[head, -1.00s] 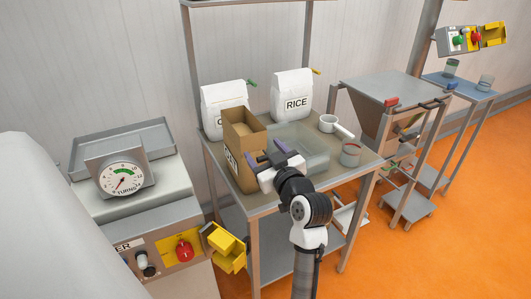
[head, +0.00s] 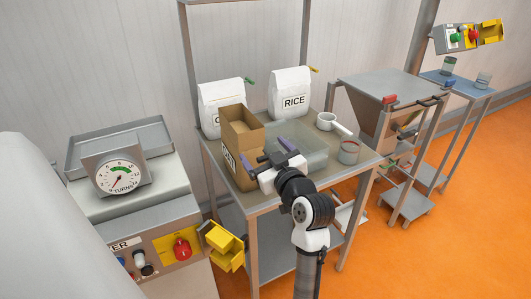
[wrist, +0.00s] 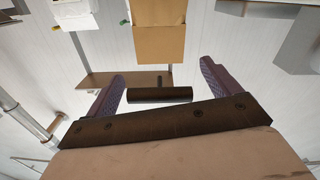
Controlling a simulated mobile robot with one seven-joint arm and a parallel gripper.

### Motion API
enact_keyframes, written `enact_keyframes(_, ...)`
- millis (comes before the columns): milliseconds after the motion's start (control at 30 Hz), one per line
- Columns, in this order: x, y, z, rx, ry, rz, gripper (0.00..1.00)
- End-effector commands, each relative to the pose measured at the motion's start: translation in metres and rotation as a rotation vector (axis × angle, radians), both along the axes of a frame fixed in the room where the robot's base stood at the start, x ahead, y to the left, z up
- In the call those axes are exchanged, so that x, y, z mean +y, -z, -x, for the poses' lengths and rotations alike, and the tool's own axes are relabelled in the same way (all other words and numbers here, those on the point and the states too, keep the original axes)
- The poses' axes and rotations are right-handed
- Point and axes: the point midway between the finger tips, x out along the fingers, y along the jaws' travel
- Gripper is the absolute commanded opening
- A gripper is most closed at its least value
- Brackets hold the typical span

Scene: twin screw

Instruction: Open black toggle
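A black toggle (head: 143,263) sits on the grey front panel (head: 160,245) of the scale machine at lower left, between a blue button and a red knob. Which way it is set is too small to tell. My gripper (head: 273,152) is over the front of the steel table, right beside the open cardboard box and well to the right of the toggle. In the wrist view my gripper (wrist: 160,82) has its two purple fingers wide apart, with a dark bar between them that I cannot identify. The toggle is not in the wrist view.
The red knob (head: 182,249) has an open yellow cover (head: 226,246) jutting right. The cardboard box (head: 242,135), rice bag (head: 290,93), clear tub (head: 300,150) and white scoop (head: 332,123) stand on the table. Orange floor (head: 430,255) is clear at right.

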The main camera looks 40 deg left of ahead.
Motion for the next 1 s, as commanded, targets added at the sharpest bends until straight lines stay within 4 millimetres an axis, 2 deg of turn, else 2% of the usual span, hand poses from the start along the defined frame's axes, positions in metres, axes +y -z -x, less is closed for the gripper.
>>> enact_keyframes(267,-0.007,0.001,0.002,-0.001,0.002,0.0,0.89)
enact_keyframes(467,-0.041,0.003,0.016,-0.001,0.006,-0.001,0.89)
enact_keyframes(733,-0.103,0.003,0.044,-0.002,0.006,0.0,0.89)
enact_keyframes(800,-0.105,-0.006,0.046,0.005,-0.001,0.005,0.89)
enact_keyframes(1000,-0.115,-0.005,0.05,0.005,-0.004,0.005,0.89)
